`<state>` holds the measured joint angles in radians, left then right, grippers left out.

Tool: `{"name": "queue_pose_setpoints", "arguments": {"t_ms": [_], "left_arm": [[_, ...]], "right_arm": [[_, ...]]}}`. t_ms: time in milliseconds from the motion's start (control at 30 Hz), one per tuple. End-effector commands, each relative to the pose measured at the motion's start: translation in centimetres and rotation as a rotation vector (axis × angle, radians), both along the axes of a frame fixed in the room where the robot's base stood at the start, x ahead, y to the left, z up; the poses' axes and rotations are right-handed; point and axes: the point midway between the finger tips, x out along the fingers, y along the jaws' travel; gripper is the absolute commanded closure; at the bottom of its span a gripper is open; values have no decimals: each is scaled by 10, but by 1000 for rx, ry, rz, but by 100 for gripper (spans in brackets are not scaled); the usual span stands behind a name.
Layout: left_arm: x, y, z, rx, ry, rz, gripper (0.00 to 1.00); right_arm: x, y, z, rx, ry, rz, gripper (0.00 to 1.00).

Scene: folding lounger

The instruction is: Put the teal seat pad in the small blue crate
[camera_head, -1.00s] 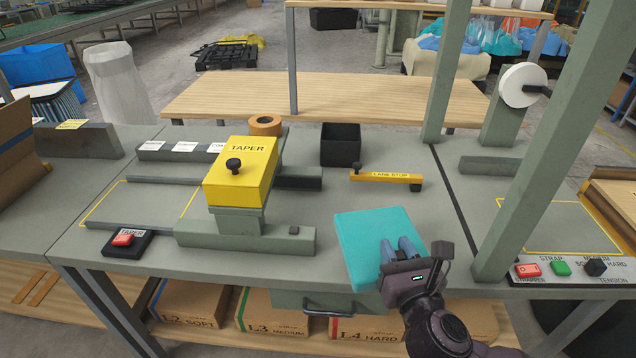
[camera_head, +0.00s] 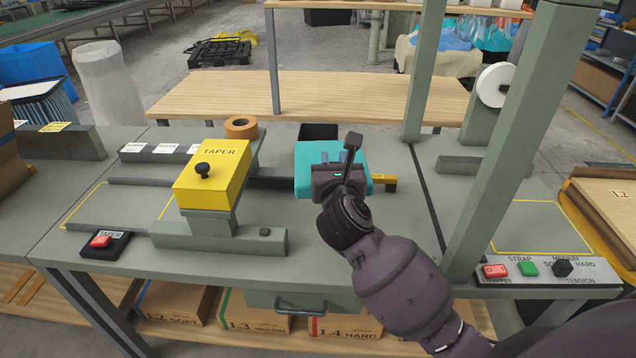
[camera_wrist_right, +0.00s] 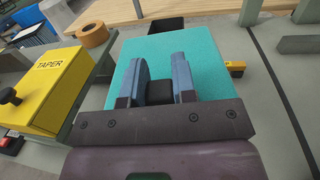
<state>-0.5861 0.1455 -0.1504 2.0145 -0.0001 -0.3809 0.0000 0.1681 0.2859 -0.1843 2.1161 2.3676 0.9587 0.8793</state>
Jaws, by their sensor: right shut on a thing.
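The teal seat pad (camera_head: 307,168) is in the grip of my right gripper (camera_head: 337,162), over the back middle of the grey workbench. In the right wrist view the pad (camera_wrist_right: 207,55) extends beyond the two blue-grey fingers of the gripper (camera_wrist_right: 160,78), which are shut on its near part. My gripper hides part of the pad in the head view. A blue container (camera_head: 42,68) stands at the far left, beyond the bench; I cannot tell if it is the small blue crate. My left gripper is not in view.
A black open box (camera_head: 319,132) stands just behind the pad, partly hidden. The yellow taper (camera_head: 211,180) is left of the pad and the yellow lane stop (camera_head: 384,180) is right of it, partly covered. A grey post (camera_head: 505,150) rises at the right. The front middle bench is clear.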

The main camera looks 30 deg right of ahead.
Motion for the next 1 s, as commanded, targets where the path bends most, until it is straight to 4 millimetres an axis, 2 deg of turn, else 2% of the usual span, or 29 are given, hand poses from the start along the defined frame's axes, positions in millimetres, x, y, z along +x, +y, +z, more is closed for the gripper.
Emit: {"name": "queue_pose_setpoints", "arguments": {"t_ms": [33,100,200,267,533,800,1000], "left_arm": [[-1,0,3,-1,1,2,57],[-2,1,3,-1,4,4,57],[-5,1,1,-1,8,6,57],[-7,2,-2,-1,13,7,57],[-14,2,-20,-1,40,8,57],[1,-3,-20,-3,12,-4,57],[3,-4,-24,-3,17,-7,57]], "right_arm": [[6,-8,13,4,-6,-39,100],[11,-18,19,2,-4,-80,100],[15,-26,22,-1,-1,-115,100],[16,-28,16,-1,2,-124,100],[16,-29,-41,-7,10,-126,100],[16,-29,-98,-6,9,-125,100],[16,-29,-119,-5,3,-124,100]]}}
